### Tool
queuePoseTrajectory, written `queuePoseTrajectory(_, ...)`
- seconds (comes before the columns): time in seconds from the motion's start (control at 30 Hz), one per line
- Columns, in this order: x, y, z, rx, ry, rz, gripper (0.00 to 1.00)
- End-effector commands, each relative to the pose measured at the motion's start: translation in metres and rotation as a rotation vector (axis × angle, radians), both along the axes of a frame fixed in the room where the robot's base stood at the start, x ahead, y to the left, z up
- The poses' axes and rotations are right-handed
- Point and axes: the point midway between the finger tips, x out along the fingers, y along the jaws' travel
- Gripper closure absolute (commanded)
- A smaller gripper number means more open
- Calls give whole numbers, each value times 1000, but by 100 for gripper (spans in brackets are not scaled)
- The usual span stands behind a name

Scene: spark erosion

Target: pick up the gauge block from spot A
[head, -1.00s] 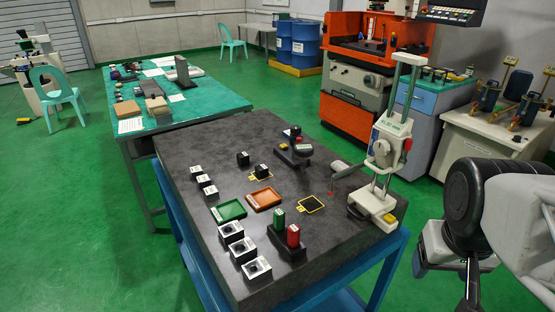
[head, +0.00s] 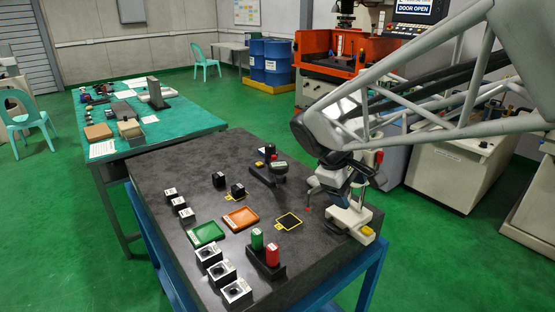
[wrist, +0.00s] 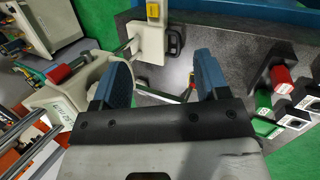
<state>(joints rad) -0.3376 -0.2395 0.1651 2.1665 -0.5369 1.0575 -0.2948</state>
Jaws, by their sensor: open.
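Small dark blocks with pale labels stand on the dark stone table (head: 165,222). One dark block (head: 238,190) stands at a yellow-outlined spot (head: 229,197), and another dark block (head: 219,180) stands just behind it. A second yellow-outlined spot (head: 289,221) has a dark, bare-looking middle. The spot letters are too small to read, so I cannot tell which is A or which block is the gauge block. My gripper (wrist: 160,82) is open and empty in the wrist view. In the head view it hangs by the height gauge (head: 350,220), right of both spots.
A green tray (head: 206,233) and an orange tray (head: 241,217) lie mid-table. A holder with green (head: 257,240) and red (head: 272,255) pieces stands in front. Labelled blocks (head: 221,271) line the left side. A dark instrument (head: 268,172) stands at the back.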

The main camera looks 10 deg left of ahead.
Motion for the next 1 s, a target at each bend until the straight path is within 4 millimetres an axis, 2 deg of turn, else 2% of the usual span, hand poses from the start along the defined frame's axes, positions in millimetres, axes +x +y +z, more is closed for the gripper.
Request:
queuePoseTrajectory(0.1, 26, 25, -4, -68, 22, 97, 32)
queuePoseTrajectory(0.27, 58, 60, -9, -163, 47, 225, 32)
queuePoseTrajectory(0.5, 102, 119, -23, -312, 84, 414, 32)
queuePoseTrajectory(0.7, 131, 172, -39, -438, 117, 561, 32)
queuePoseTrajectory(1.0, 162, 249, -73, -628, 171, 758, 32)
